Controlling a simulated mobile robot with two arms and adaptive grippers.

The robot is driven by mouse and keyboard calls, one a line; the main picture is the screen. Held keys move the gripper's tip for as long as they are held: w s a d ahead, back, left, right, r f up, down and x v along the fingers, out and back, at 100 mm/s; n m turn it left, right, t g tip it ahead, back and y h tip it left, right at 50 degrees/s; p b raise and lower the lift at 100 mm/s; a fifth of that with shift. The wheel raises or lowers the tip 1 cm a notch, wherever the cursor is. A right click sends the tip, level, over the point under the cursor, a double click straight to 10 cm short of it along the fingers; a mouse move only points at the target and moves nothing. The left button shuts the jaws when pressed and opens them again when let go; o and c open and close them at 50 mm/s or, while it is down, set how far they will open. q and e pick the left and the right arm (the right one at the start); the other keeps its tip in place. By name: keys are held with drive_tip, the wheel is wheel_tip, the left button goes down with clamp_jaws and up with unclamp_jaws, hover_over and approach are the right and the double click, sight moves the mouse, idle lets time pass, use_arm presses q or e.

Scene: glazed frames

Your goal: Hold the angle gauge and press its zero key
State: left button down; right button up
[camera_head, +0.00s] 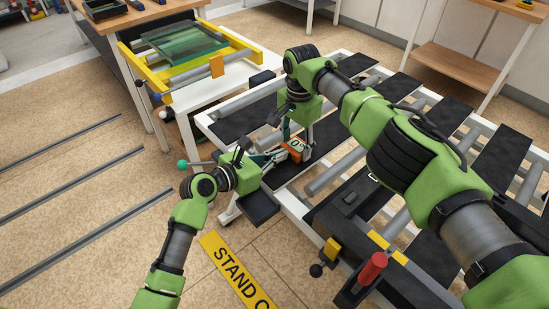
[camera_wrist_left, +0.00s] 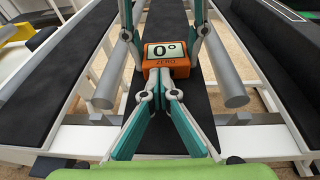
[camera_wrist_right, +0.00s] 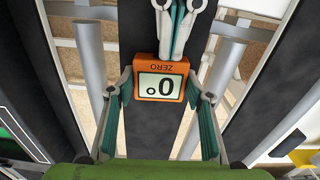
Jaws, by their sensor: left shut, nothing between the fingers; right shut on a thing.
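The angle gauge is a small orange block (camera_head: 294,150) above a black strip of the white-framed roller stand. In the left wrist view the gauge (camera_wrist_left: 181,68) shows "0°" on its pale display, with the word ZERO below it. My right gripper (camera_head: 296,140) is shut on the gauge, one finger on each side, as the right wrist view (camera_wrist_right: 160,88) shows. My left gripper (camera_wrist_left: 165,88) is shut and empty. Its closed fingertips are at the ZERO side of the gauge; I cannot tell whether they touch it. The key itself is not clearly visible.
The roller stand (camera_head: 325,178) has black strips and grey rollers around the gauge. A yellow frame with a glass pane (camera_head: 185,45) stands on a white table at the upper left. A red handle (camera_head: 373,268) rises at the front. Floor at the left is open, with rails.

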use_arm(q)
drive_tip(key=shift+w+d, duration=0.15)
drive_tip(key=shift+d, duration=0.05)
use_arm(e)
drive_tip(key=shift+s+a, duration=0.25)
drive_tip(key=shift+a, duration=0.05)
use_arm(q)
drive_tip(key=shift+a, duration=0.1)
use_arm(e)
drive_tip(key=shift+a, duration=0.1)
use_arm(q)
drive_tip(key=v, duration=0.9)
drive_tip(key=f+v, duration=0.1)
drive_tip(key=v, duration=0.4)
use_arm(e)
drive_tip(key=shift+d, duration=0.2)
drive_tip(key=shift+w, duration=0.1)
use_arm(q)
drive_tip(key=shift+f, duration=0.1)
use_arm(e)
drive_tip(key=o, duration=1)
drive_tip(key=shift+d, duration=0.1)
drive_tip(key=shift+o, duration=0.2)
